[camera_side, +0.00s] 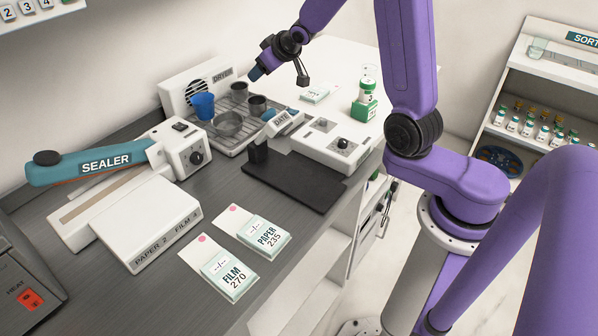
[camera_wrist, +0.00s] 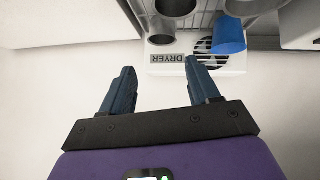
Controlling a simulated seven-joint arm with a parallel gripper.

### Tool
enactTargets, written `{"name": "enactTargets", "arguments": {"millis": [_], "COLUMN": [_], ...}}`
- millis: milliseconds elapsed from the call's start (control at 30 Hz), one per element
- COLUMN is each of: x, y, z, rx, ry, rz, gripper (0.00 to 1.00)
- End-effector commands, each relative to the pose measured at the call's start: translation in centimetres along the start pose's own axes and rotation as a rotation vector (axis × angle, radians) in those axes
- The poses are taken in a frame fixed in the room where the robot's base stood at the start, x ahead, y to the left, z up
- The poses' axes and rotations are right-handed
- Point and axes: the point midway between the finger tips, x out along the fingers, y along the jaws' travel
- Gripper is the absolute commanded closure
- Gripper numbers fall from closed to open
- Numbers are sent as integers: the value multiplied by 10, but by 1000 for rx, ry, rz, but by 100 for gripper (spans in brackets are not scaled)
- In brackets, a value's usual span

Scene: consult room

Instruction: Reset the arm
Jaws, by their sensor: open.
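My gripper (camera_side: 257,74) is raised in the air at the back, in front of the wall and above the right end of the white dryer (camera_side: 178,97). In the wrist view my gripper (camera_wrist: 158,70) shows two dark blue fingers spread apart with nothing between them. The dryer (camera_wrist: 168,69) appears upside down beyond the fingertips. The fingers look clear of everything around them, though the exact distance to the dryer is hard to tell.
A wire rack before the dryer holds a blue cup (camera_side: 203,107), grey cups (camera_side: 239,92) and a grey dish (camera_side: 229,125).

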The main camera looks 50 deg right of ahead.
Motion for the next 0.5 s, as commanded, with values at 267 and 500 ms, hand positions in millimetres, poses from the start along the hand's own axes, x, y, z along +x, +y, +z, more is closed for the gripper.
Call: {"name": "enactTargets", "arguments": {"millis": [267, 500], "x": [-35, -90], "y": [-133, -225], "z": [8, 42], "rx": [-103, -216], "ry": [-125, -251], "rz": [-188, -327], "gripper": [39, 39]}}
